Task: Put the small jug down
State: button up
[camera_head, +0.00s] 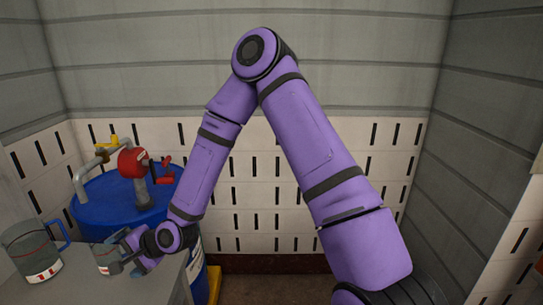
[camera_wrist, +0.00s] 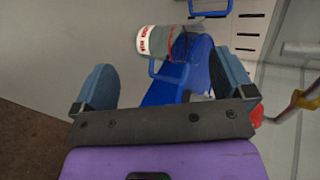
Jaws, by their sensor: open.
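The small jug (camera_head: 104,257) is clear, with a red mark low on its front. It stands on the grey table at the left in the head view, beside the fingertips of my gripper (camera_head: 119,254). In the wrist view my gripper (camera_wrist: 162,64) is open, its two blue-grey fingers wide apart. A clear jug with a red and white label (camera_wrist: 155,42) shows beyond the fingers there; I cannot tell for sure which jug it is. Blue parts show between the fingers. No grip on the small jug is visible.
A larger clear jug (camera_head: 32,252) with a blue handle stands left of the small jug on the table (camera_head: 78,287). A blue barrel (camera_head: 100,207) with a red pump (camera_head: 132,162) stands close behind. Slotted white wall panels (camera_head: 265,200) line the back.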

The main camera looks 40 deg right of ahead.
jog(key=s+d+r+n+g+h, duration=0.1)
jog(key=s+d+r+n+h, duration=0.35)
jog(key=d+r, duration=0.5)
jog(key=s+d+r+n+g+h, duration=0.1)
jog(key=s+d+r+n+h, duration=0.3)
jog(key=d+r, duration=0.6)
jog(key=s+d+r, duration=0.2)
jog(key=s+r, duration=0.1)
jog(key=s, duration=0.4)
jog(key=s+d+r+n, duration=0.1)
jog(key=s+r, duration=0.3)
jog(key=s, duration=0.4)
jog(key=s+d+r+g, duration=0.1)
jog(key=s+d+r, duration=0.3)
jog(key=s, duration=0.3)
jog(key=shift+s+r+n, duration=0.2)
jog(key=shift+n, duration=0.15)
